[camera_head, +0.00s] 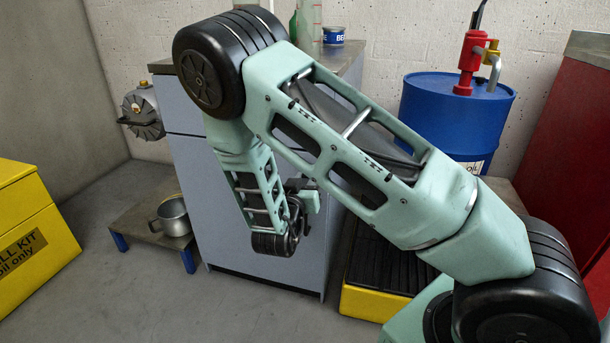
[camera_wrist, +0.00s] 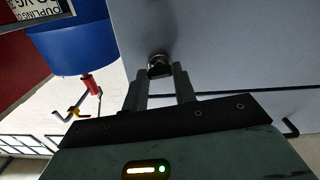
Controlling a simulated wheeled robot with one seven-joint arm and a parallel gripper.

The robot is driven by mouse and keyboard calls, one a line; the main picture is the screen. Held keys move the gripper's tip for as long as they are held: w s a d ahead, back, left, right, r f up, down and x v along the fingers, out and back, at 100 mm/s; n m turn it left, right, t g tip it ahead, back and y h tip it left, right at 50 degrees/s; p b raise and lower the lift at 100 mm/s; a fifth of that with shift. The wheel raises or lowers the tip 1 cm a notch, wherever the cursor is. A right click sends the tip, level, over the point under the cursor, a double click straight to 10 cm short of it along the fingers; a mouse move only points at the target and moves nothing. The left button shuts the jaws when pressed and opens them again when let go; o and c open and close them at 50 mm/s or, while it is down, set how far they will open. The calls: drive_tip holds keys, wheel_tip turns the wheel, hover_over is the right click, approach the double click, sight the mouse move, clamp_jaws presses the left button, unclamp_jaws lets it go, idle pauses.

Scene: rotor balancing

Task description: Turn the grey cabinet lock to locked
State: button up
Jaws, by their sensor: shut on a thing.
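The grey cabinet (camera_head: 195,190) stands in the middle of the head view, and its flat face fills much of the wrist view (camera_wrist: 225,45). A small round metal lock (camera_wrist: 158,60) with a dark part sits on that face, near a panel edge. My gripper (camera_wrist: 159,72) has one finger on each side of the lock and is shut on it.
A blue drum (camera_head: 440,125) with a red pump (camera_head: 469,65) stands to the right, above a yellow tray (camera_head: 372,303). A low stand (camera_head: 140,228) with a pot (camera_head: 173,216) is left of the cabinet. A yellow box (camera_head: 30,225) is at far left. The front-left floor is clear.

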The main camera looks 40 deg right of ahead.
drive_tip(key=n+p, duration=0.8)
drive_tip(key=shift+r, duration=0.15)
drive_tip(key=n+p, duration=0.2)
drive_tip(key=n, duration=0.2)
drive_tip(key=shift+n+p, duration=0.3)
drive_tip(key=shift+p, duration=0.1)
drive_tip(key=shift+n+p, duration=0.6)
drive_tip(key=shift+n, duration=1)
drive_tip(key=shift+f+n, duration=0.2)
drive_tip(key=shift+n, duration=0.1)
drive_tip(key=o, duration=1)
drive_tip(key=p+v, duration=0.1)
drive_tip(key=v, duration=1.6)
drive_tip(key=shift+s, duration=0.2)
